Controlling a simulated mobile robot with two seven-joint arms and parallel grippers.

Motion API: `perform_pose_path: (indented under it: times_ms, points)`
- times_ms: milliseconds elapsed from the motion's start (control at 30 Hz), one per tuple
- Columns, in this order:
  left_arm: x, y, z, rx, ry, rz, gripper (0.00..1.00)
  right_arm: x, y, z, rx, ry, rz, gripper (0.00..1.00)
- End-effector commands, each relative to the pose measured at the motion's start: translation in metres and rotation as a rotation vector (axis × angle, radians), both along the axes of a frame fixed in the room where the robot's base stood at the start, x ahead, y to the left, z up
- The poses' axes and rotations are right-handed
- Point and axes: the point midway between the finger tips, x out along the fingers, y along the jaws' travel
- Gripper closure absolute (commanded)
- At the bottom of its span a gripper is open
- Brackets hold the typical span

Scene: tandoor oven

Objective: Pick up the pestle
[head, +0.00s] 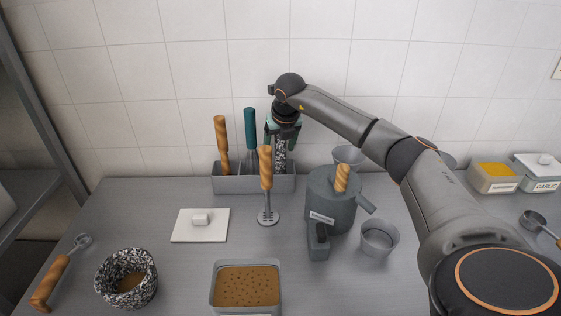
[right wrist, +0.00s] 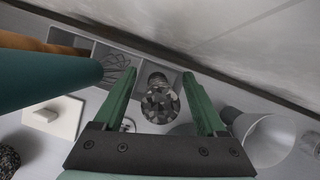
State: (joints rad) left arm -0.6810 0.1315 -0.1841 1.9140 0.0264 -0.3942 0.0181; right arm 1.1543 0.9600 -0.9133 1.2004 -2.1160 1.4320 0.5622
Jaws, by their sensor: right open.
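The pestle (head: 280,157) is black-and-white speckled stone and stands upright in the right part of the grey utensil holder (head: 228,185) at the back of the counter. My right gripper (head: 283,135) points down at the pestle's top from above. In the right wrist view, the pestle (right wrist: 158,102) shows between the two green fingers of the open right gripper (right wrist: 159,80), with gaps on both sides. I cannot tell how far the fingers reach down along it. The pestle's lower end is hidden in the holder. My left gripper is not in view.
A teal-handled whisk (head: 250,130) and a wooden-handled tool (head: 221,140) stand left of the pestle. A wooden-handled masher (head: 266,185) stands in front. A grey lidded pot (head: 325,205) and metal cups are to the right. A speckled mortar (head: 127,277) is front left.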

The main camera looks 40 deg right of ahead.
Motion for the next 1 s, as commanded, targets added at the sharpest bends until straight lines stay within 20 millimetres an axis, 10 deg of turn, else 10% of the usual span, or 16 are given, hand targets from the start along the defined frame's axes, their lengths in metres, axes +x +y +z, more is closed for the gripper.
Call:
perform_pose_path:
  times_ms: [167, 800, 1000]
  points:
    - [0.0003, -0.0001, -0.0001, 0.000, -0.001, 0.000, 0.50, 0.0000, 0.0000, 0.0000, 0.000, 0.000, 0.000, 0.29]
    - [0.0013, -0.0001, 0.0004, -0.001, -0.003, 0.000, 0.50, -0.0001, -0.0003, 0.0008, 0.000, -0.001, 0.000, 1.00]
    - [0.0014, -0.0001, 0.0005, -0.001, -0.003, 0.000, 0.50, -0.0002, -0.0003, 0.0009, 0.000, -0.001, 0.000, 1.00]
